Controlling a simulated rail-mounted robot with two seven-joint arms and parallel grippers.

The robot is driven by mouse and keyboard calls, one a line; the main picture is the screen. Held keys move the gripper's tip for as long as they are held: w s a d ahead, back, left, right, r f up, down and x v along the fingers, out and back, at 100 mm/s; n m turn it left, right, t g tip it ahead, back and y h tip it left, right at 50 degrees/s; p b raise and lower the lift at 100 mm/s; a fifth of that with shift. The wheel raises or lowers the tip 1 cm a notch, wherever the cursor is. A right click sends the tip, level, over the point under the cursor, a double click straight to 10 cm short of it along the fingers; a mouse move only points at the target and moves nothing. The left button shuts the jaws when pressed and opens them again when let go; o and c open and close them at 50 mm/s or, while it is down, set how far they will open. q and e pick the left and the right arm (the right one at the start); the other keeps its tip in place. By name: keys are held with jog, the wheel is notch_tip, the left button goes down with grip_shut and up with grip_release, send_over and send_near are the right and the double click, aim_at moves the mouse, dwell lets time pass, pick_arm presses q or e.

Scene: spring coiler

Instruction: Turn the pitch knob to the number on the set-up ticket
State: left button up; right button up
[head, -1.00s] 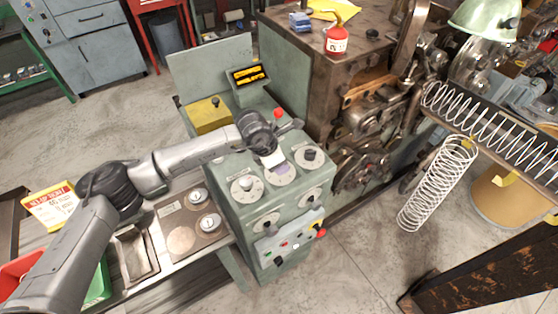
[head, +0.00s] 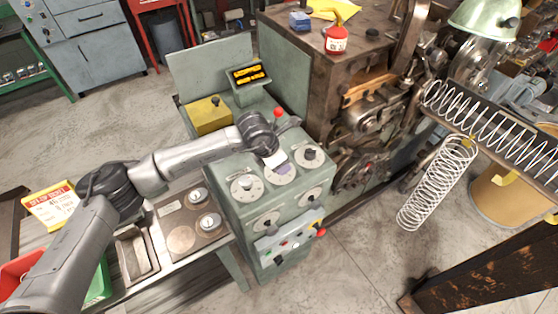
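The green control console (head: 238,215) stands in the middle with several round dials on its top and front. My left gripper (head: 275,160) reaches in from the left and points down over the middle top dial (head: 282,174). Its fingers and any knob beneath them are hidden by the gripper body, so I cannot tell whether it grips. The left top dial (head: 247,187) and right top dial (head: 309,157) show their knobs uncovered. The set-up ticket (head: 50,205), yellow and white with a red header, stands at the left; its numbers are too small to read. My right gripper is not in view.
A red ball-topped lever (head: 278,113) stands close to my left wrist. Front buttons (head: 290,241) are below. Wire springs (head: 440,182) hang at the right.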

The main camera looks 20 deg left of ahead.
pick_arm(q)
jog(key=shift+o, duration=1.4)
jog(key=v, duration=1.3)
jog(key=shift+r, duration=0.45)
